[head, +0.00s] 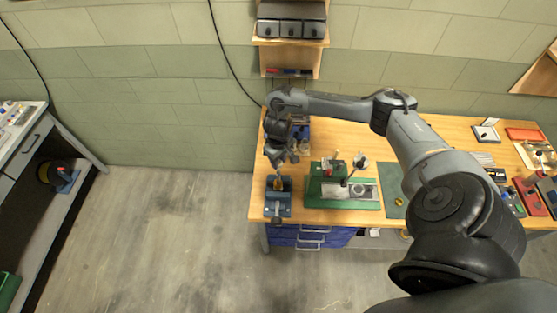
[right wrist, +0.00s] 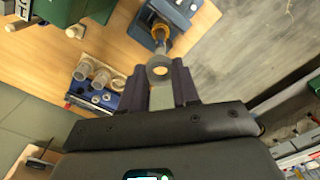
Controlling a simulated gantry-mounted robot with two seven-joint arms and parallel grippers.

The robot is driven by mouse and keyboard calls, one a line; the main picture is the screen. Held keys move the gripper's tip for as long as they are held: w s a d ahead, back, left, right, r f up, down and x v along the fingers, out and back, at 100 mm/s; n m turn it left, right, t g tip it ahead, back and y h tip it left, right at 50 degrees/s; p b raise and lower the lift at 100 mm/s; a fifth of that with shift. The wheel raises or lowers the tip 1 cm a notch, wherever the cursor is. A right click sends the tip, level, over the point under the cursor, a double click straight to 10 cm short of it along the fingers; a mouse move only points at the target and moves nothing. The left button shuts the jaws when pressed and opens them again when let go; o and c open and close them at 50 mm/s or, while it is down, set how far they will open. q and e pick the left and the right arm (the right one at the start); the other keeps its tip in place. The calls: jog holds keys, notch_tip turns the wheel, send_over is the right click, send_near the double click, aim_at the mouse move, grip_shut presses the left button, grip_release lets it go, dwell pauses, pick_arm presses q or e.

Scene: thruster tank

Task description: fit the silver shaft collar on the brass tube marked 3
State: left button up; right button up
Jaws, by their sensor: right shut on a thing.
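The silver shaft collar (right wrist: 159,71) is a small grey ring, pinched between the fingertips of my right gripper (right wrist: 160,82). The right gripper (head: 277,160) is just above the blue vise (head: 271,209) at the bench's left end. A brass tube (right wrist: 160,31) stands in the vise (right wrist: 145,16), and its top also shows in the head view (head: 278,184). I cannot read a mark on it. In the right wrist view the collar appears apart from the tube, with a small gap between them. My left gripper is not in view.
A blue tray (right wrist: 84,101) with several rings and tubes lies beside the gripper. A green machine (head: 325,194) stands right of the vise. The wooden bench (head: 386,152) carries more tools at its right end. The floor (head: 170,240) left of the bench is clear.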

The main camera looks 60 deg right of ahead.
aim_at(278, 171)
jog(key=shift+f+b, duration=1.4)
jog(key=shift+f, duration=1.6)
jog(key=o, duration=1.1)
